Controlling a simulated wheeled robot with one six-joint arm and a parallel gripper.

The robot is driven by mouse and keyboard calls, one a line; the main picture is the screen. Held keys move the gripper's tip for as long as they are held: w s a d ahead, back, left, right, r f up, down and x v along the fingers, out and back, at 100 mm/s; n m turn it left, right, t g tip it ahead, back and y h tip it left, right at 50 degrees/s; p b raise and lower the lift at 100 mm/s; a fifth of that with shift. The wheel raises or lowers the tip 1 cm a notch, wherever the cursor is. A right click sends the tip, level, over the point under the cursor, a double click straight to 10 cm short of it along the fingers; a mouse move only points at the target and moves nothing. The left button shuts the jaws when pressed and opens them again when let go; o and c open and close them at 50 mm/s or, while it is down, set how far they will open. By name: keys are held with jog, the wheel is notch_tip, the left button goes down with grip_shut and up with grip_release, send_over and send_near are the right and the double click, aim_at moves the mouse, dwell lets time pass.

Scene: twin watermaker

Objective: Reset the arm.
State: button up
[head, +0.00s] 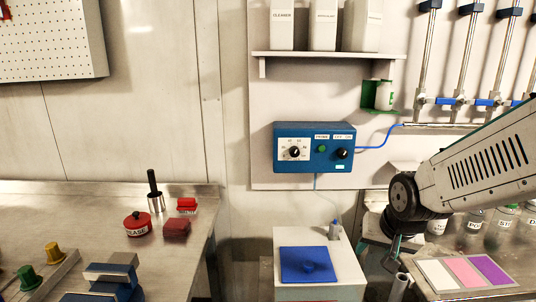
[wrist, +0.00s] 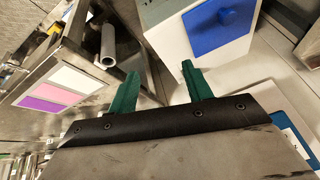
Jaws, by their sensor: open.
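My arm reaches in from the right side of the head view, bent downward at a dark joint. My gripper (wrist: 160,75) shows in the wrist view with two green fingers spread apart and nothing between them. In the head view it hangs below the dark joint, small and partly hidden. In the wrist view the fingers point toward the gap between a white box (wrist: 172,30) with a blue pad (wrist: 220,25) and a metal bench holding a white, pink and purple colour card (wrist: 60,88).
In the head view, a blue control box (head: 314,147) hangs on the wall below a shelf (head: 328,54) with white bottles. A grey tube (head: 400,287) stands near my gripper. Labelled jars stand at the right. The left bench (head: 80,215) holds a red tin (head: 137,226) and blocks.

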jog(key=s+d+r+n+g, duration=0.1)
jog(key=s+r, duration=0.3)
jog(key=s, duration=0.7)
jog(key=s+d+r+n+g, duration=0.1)
jog(key=s+r, duration=0.4)
jog(key=s, duration=0.6)
jog(key=shift+d+n+g, duration=0.2)
jog(key=shift+n+g, duration=0.3)
jog(key=shift+g, duration=0.4)
